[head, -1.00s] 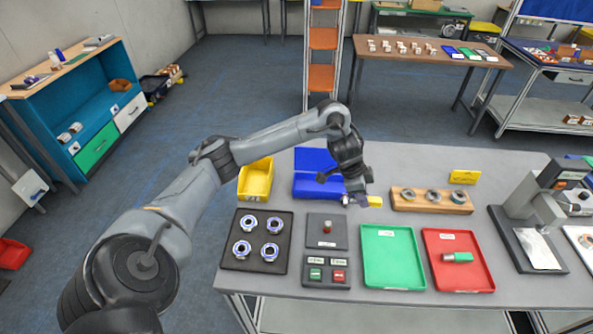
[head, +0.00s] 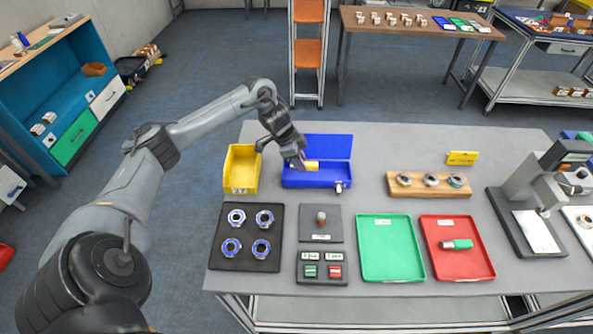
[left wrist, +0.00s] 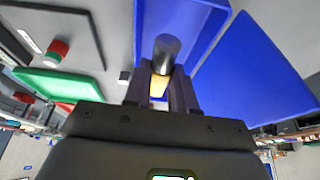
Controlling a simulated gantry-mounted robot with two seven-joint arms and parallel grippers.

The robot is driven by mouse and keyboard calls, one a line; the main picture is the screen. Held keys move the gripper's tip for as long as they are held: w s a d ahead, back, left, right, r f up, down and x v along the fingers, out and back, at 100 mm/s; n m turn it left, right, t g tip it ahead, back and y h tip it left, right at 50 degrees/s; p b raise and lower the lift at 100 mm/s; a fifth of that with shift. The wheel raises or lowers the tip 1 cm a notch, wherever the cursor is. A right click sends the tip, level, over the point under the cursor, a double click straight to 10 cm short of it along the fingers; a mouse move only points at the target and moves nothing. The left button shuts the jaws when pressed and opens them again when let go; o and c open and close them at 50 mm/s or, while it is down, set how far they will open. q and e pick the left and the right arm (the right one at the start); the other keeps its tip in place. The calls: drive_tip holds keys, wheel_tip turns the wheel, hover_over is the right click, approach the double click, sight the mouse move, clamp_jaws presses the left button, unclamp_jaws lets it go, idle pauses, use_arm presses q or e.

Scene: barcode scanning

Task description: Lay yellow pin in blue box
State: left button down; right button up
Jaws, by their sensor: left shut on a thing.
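The blue box (head: 315,182) stands open at the back of the grey table, its lid (head: 330,147) raised along its far side. My left gripper (head: 303,163) is at the box's opening, shut on the yellow pin (head: 312,165). In the left wrist view the fingers (left wrist: 160,92) clasp the pin's yellow part (left wrist: 158,86), and its dark cylindrical end (left wrist: 167,50) sticks out over the box's blue interior (left wrist: 190,22). I cannot tell whether the pin touches the box floor. My right gripper is out of view.
A yellow bin (head: 241,170) stands just left of the box. A black tray with rings (head: 246,262), a green tray (head: 391,275) and a red tray (head: 470,280) lie in front. A wooden ring holder (head: 405,192) is to the right.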

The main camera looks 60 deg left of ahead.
sight(301, 177)
use_arm(q)
drive_tip(key=shift+s+a+f, duration=0.25)
drive_tip(key=shift+a+f, duration=0.25)
drive_tip(key=shift+a, duration=0.25)
wheel_tip(301, 177, down, 3)
drive_tip(key=shift+f, duration=0.5)
drive_tip(key=shift+f, duration=0.3)
drive_tip(key=c, duration=0.9)
unclamp_jaws()
drive_tip(key=shift+c, duration=0.2)
